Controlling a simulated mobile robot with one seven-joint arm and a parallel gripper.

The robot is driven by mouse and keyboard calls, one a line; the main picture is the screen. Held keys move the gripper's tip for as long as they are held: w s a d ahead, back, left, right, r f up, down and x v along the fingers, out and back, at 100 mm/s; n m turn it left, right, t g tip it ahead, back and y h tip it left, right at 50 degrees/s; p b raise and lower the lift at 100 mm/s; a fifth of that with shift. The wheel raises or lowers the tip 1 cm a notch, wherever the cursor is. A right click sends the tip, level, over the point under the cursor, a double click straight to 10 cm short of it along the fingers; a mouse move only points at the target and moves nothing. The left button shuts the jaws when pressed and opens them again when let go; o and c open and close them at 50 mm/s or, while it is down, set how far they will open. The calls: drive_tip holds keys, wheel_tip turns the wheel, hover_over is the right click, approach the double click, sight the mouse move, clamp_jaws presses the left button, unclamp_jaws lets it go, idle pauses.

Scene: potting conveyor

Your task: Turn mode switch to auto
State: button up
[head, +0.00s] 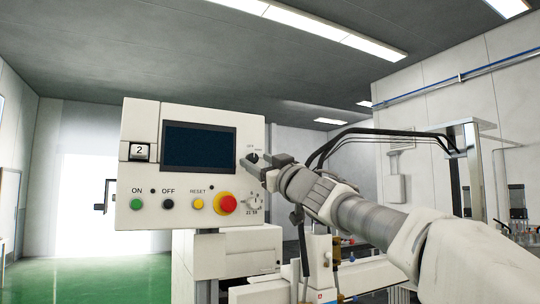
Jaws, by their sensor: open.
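The mode switch (253,158) is a small black knob near the upper right corner of the white control panel (190,117), right of the dark screen. Small lettering sits above it, too small to read, and I cannot tell which position the knob points to. My gripper (271,169) comes in from the right and is open. Its dark fingers are at the panel's right edge, very close to the knob and partly covering it. I cannot tell whether they touch it or stand around it.
The panel also carries a dark screen (199,147), a green ON button (136,204), a black OFF button (168,204), a yellow RESET button (198,203) and a red stop button (226,204). White machinery (225,255) stands below. Open green floor (85,280) lies left.

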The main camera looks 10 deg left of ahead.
drive_tip(key=shift+w+a+r, duration=0.2)
drive_tip(key=shift+w+a, duration=0.15)
clamp_jaws()
